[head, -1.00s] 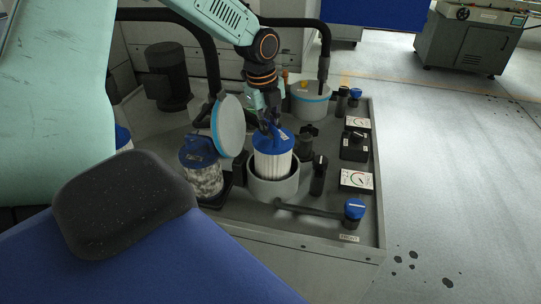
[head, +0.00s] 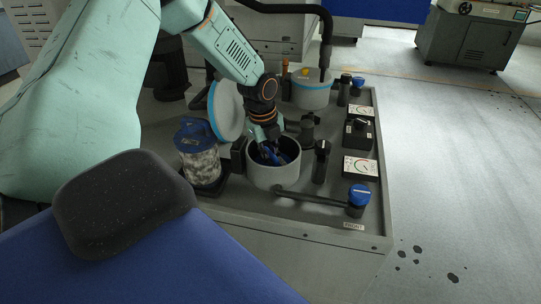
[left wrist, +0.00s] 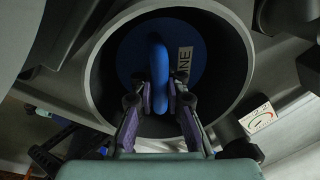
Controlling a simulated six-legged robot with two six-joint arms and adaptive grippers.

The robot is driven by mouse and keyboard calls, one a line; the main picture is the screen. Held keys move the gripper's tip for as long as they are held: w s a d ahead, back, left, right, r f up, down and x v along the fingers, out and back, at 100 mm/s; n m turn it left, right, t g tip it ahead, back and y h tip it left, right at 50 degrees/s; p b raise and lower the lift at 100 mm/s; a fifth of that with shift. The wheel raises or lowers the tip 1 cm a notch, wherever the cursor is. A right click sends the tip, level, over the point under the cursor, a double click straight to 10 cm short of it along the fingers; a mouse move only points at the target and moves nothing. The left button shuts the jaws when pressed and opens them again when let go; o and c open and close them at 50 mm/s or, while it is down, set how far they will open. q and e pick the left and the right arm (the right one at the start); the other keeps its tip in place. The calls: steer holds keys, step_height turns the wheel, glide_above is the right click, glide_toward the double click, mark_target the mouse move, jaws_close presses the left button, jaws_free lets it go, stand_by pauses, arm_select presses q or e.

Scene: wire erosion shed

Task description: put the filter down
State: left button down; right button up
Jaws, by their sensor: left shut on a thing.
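The filter, with a blue cap and a loop handle, is down inside the open grey round housing (head: 272,177). In the head view only part of its blue cap (head: 285,158) shows below the rim; the pleated body is hidden. In the left wrist view the blue cap (left wrist: 205,55) lies inside the dark bore, with a partly readable white label. My left gripper (head: 268,153) reaches into the housing mouth from above. Its fingers (left wrist: 159,97) are shut on the upright blue handle. Whether the filter touches the housing floor is hidden. My right gripper is not in view.
A round lid (head: 227,112) with a blue rim stands open left of the housing. A blue-topped, mottled filter (head: 203,165) stands at left. A closed housing (head: 311,92) is behind. Blue-handled valves (head: 359,195) and gauges (head: 361,167) line the right side.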

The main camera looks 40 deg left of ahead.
arm_select(q)
steer(key=shift+w+a+f, duration=0.1)
steer(key=shift+f, duration=0.15)
steer(key=c, duration=1.4)
jaws_free()
steer(key=shift+f, duration=0.1)
steer(key=shift+o, duration=0.2)
step_height(320, 180, up, 12)
steer(key=s+p, duration=0.1)
steer(key=p, duration=0.4)
steer(key=shift+s+a, duration=0.15)
steer(key=shift+s, duration=0.25)
